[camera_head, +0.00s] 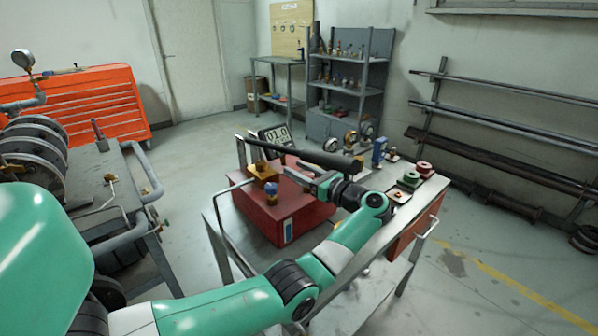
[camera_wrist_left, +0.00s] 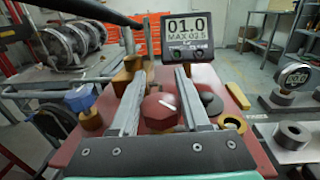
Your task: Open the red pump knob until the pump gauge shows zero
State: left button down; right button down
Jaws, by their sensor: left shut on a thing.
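The red pump (camera_head: 262,215) sits on a metal cart; its top also shows in the left wrist view (camera_wrist_left: 92,150). The digital pump gauge (camera_head: 274,137) at its back reads 01.0, with MAX-02.5 below it in the left wrist view (camera_wrist_left: 188,36). The red faceted knob (camera_wrist_left: 159,110) has a white mark on top. It stands between the two fingers of my left gripper (camera_wrist_left: 154,72), which is shut on it. In the head view my left gripper (camera_head: 312,182) reaches over the pump from the right, and the knob cannot be made out there. My right gripper is not in view.
A long black pump handle (camera_head: 300,151) runs above the pump. A blue knob (camera_wrist_left: 80,98) and a dark round knob (camera_wrist_left: 207,100) flank the red one. Small gauges and fittings stand on the cart's right side. A bench with flanged pipes (camera_head: 40,165) is at left.

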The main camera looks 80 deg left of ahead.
pick_arm(q)
jog(key=shift+s+d+f+n+g+h+b, duration=0.1)
jog(key=shift+s+n+g+h+b, duration=0.05)
jog(key=shift+n+g+h+b, duration=0.55)
jog(key=shift+c, duration=1.9)
grip_release()
